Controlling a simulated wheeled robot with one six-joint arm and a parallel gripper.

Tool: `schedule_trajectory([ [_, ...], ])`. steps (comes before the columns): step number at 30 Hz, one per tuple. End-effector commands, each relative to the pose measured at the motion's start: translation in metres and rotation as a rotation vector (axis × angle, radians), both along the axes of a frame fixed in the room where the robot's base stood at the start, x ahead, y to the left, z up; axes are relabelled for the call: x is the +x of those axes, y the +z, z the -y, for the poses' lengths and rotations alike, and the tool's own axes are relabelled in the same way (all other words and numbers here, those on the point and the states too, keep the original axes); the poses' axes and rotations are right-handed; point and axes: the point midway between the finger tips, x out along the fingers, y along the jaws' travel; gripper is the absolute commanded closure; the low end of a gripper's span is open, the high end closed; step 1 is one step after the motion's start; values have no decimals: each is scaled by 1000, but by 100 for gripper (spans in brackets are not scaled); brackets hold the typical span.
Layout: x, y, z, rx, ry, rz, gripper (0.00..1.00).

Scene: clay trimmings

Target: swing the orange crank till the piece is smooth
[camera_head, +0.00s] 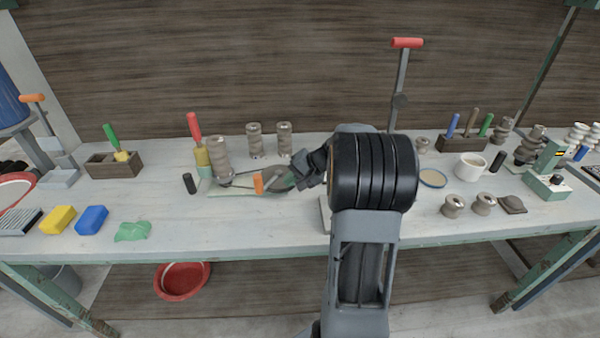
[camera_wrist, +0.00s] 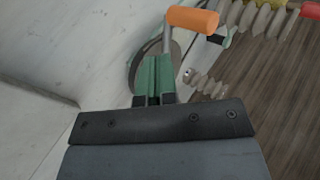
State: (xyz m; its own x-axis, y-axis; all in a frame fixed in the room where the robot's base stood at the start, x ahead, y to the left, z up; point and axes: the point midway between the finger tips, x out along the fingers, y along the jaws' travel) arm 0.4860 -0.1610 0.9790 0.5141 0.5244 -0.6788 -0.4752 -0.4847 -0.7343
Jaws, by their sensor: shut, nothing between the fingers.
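The orange crank handle (camera_head: 258,183) is beside my gripper (camera_head: 283,180) on the workbench, just left of it. In the wrist view the orange handle (camera_wrist: 193,19) is on a grey rod, ahead and to the right of my gripper (camera_wrist: 155,62). My gripper's green fingers are shut and empty, in front of a grey-brown disc (camera_wrist: 143,68) by the crank, with a gap to the handle. I cannot tell if the fingers touch the disc or rod. A ridged clay piece (camera_head: 219,160) stands upright left of the crank; its finer surface is too small to judge.
Two more ridged clay pieces (camera_head: 254,140) stand behind. A black cylinder (camera_head: 190,183) is left of the crank.

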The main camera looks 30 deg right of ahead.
Motion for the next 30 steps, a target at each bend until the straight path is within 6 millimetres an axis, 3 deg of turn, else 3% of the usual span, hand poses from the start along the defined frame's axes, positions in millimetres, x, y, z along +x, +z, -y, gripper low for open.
schedule_trajectory([
  [5,16,-22,-18,1,4,-4,100],
  [13,38,-21,-40,-2,4,-1,100],
  [30,44,-22,-47,-1,0,-1,100],
])
